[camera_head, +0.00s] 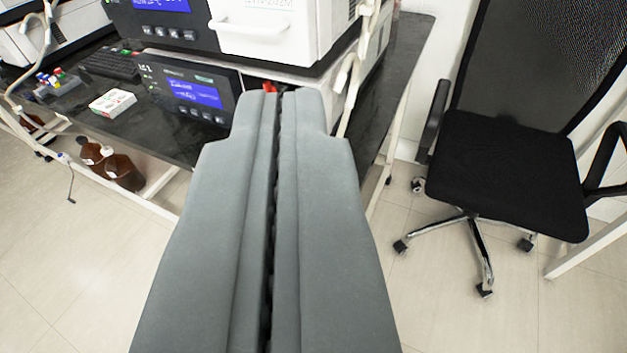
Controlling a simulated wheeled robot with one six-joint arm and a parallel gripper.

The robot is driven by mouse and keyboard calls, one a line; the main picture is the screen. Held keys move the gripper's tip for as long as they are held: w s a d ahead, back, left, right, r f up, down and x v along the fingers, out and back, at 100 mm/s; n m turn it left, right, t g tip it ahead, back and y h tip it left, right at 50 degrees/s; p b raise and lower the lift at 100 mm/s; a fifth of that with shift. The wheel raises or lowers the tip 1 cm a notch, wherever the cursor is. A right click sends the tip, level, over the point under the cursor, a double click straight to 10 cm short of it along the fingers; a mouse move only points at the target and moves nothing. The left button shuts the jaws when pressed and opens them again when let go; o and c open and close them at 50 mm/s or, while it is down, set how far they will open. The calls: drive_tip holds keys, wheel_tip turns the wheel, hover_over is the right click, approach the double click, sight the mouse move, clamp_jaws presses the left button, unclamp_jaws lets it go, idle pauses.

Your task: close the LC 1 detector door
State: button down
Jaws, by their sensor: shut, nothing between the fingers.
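The LC 1 detector door (190,95) is a dark front panel with a blue screen and a row of buttons, left of my fingertips in the camera_head view. A small red part (269,87) shows just past its right edge, by the fingertips. I cannot tell how far the door stands open, as my gripper hides the area at its right. My gripper (279,93) is shut and empty, its long grey fingers pointing at the stack. Its tips overlap the module's front in the picture; contact cannot be told.
Another module with a white handled front (250,28) sits above. A white box (112,102), a vial rack (55,84) and a keyboard (110,64) lie on the dark bench (165,140). Brown bottles (124,172) stand below. A black chair (505,170) is at right. Foreground floor is clear.

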drive_tip(key=w+d+f+m+g+y, duration=0.2)
drive_tip(key=w+d+f+m+g, duration=0.3)
drive_tip(key=w+f+m+g, duration=0.35)
drive_tip(key=w+d+f+m+g+y, duration=0.2)
drive_tip(key=w+d+f+m+g, duration=0.35)
drive_tip(key=w+g, duration=0.45)
drive_tip(key=a+f, duration=0.7)
drive_tip(key=f, duration=0.1)
drive_tip(key=shift+s+f+t, duration=0.2)
drive_tip(key=shift+t, duration=0.25)
drive_tip(key=shift+a+m, duration=0.25)
drive_tip(key=shift+m, duration=0.05)
